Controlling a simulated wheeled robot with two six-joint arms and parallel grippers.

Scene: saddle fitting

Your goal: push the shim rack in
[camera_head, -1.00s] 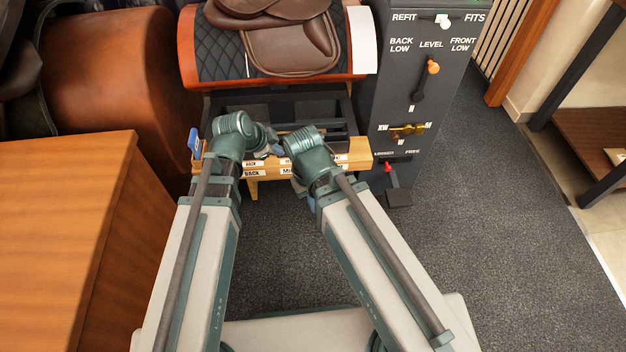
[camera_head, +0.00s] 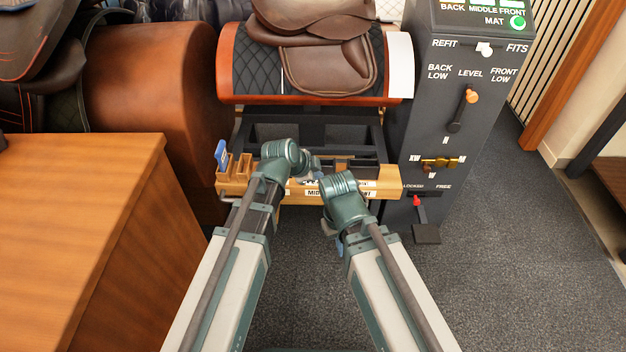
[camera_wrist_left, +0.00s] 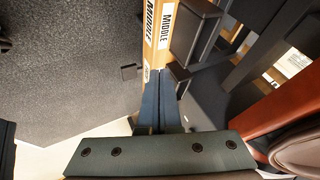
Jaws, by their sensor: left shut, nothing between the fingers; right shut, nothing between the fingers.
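The wooden shim rack (camera_head: 388,190) sticks out at the front below the saddle stand, with white labels on its front edge. My left gripper (camera_head: 313,172) is at the middle of the rack; its wrist covers part of the rack in the head view. In the left wrist view its shut, empty fingers (camera_wrist_left: 160,75) have their tips at the rack's wooden edge (camera_wrist_left: 158,45), beside the MIDDLE labels. Whether they touch it is not clear. My right gripper (camera_head: 329,228) is shut and empty, low in front of the rack, partly hidden behind its own wrist.
A brown saddle (camera_head: 318,60) sits on the stand above. A dark control post (camera_head: 440,130) with levers stands right of the rack, with a red-knobbed lever (camera_head: 417,201) marked LOCKED and FREE. A wooden cabinet (camera_head: 75,220) is at left. Carpet at right is clear.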

